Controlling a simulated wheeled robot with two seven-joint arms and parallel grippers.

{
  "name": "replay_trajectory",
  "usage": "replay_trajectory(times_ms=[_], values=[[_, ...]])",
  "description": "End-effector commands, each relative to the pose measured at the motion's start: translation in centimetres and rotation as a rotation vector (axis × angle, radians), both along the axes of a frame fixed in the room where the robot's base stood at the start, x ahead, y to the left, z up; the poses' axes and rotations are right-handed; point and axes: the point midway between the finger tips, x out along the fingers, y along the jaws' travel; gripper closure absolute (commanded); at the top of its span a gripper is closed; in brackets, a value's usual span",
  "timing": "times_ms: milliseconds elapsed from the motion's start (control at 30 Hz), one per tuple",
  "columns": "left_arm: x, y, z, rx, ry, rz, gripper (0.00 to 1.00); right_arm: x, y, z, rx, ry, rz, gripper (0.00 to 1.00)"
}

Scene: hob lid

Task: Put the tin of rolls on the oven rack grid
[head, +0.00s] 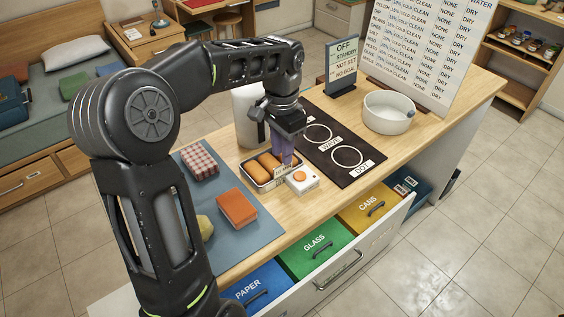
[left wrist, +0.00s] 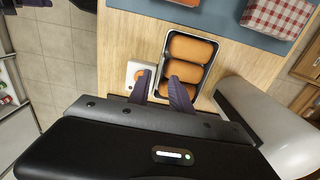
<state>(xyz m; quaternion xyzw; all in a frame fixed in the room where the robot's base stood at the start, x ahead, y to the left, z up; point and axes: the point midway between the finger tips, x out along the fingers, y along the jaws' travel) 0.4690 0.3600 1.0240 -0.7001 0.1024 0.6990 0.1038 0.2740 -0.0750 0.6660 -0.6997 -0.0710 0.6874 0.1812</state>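The tin of rolls (head: 264,183), a small metal tin with several brown rolls, stands on the wooden counter in the head view. It also shows in the left wrist view (left wrist: 166,43). My left gripper (head: 284,160) points down at the tin's end beside a white box with an orange button (head: 301,180). In the left wrist view, the purple fingers (left wrist: 162,84) are apart: one overlaps the tin and a roll, the other the white box. The tin's wall shows between them; contact is unclear. No oven rack grid can be made out. My right gripper is not in view.
The black hob panel (head: 331,149) lies right of the tin, with a white pot (head: 388,112) beyond. A blue mat (head: 258,229) holds a checked block (head: 199,161) and an orange block (head: 236,207). A white cylinder (head: 247,112) stands behind. An open drawer holds coloured bins.

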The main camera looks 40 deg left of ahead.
Motion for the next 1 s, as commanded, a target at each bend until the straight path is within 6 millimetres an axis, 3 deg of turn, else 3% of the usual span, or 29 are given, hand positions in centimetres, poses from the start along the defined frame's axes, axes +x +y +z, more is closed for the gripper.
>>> replay_trajectory(times_ms=[200, 333, 1000], values=[[0.0, 0.0, 4.7, -0.001, -0.003, 0.000, 0.75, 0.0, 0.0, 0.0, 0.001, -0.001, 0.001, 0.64], [0.0, 0.0, 6.3, -0.001, -0.001, 0.000, 0.75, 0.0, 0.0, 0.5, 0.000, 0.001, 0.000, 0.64], [0.0, 0.0, 6.8, -0.001, 0.001, 0.000, 0.75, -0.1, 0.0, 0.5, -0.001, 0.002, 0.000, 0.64]])
